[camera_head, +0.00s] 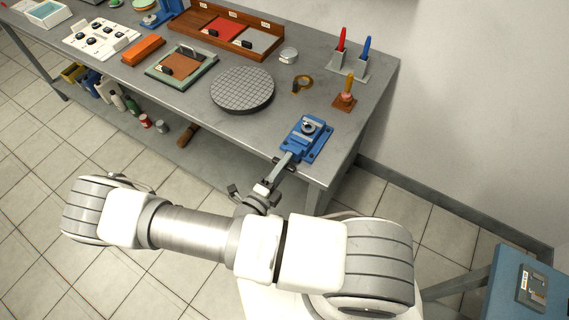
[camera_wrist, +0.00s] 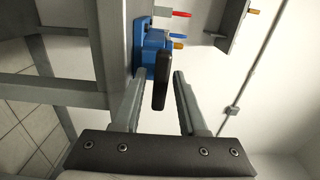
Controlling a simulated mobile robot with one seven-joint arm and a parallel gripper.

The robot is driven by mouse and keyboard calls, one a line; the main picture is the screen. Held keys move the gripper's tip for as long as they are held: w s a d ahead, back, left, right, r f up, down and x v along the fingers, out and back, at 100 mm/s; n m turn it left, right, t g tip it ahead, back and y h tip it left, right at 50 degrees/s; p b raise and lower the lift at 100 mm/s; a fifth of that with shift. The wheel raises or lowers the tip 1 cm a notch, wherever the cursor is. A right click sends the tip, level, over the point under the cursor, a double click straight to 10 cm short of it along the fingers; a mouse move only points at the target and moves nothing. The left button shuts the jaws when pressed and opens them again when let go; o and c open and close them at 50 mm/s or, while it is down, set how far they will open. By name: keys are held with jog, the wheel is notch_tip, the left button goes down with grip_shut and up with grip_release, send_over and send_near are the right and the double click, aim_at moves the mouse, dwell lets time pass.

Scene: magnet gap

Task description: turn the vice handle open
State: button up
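The blue vice (camera_head: 306,138) is fixed at the near right corner of the workbench, with a round grey part on top. In the wrist view the vice (camera_wrist: 150,52) is beyond my fingertips. The fingers are apart, and a clear gap shows on the handle's right side.
Red and blue tools stand in holders at the back. A blue surface (camera_head: 510,300) is at lower right. Floor is open before the bench.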

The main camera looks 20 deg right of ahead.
jog(key=shift+o, duration=0.2)
jog(key=shift+a, duration=0.1)
jog(key=b+v, duration=0.2)
jog(key=v, duration=1.5)
jog(key=shift+s+b, duration=0.2)
jog(key=shift+b, duration=0.2)
jog(key=shift+r, duration=0.1)
jog(key=d+r+n+g+y, duration=0.2)
jog(key=d+r+n+y, duration=0.2)
jog(key=r+n, duration=0.5)
jog(key=d+r+n+g+y, duration=0.2)
jog(key=d+r+n+y, duration=0.2)
jog(key=r+n, duration=0.5)
jog(key=d+r+n+g+y, duration=0.2)
jog(key=d+r+n+y, duration=0.2)
jog(key=r+n, duration=0.5)
notch_tip(320, 180, up, 7)
jog(key=shift+s+f+n+y, duration=0.25)
jog(key=shift+s+n+y, duration=0.15)
jog(key=shift+y, duration=0.5)
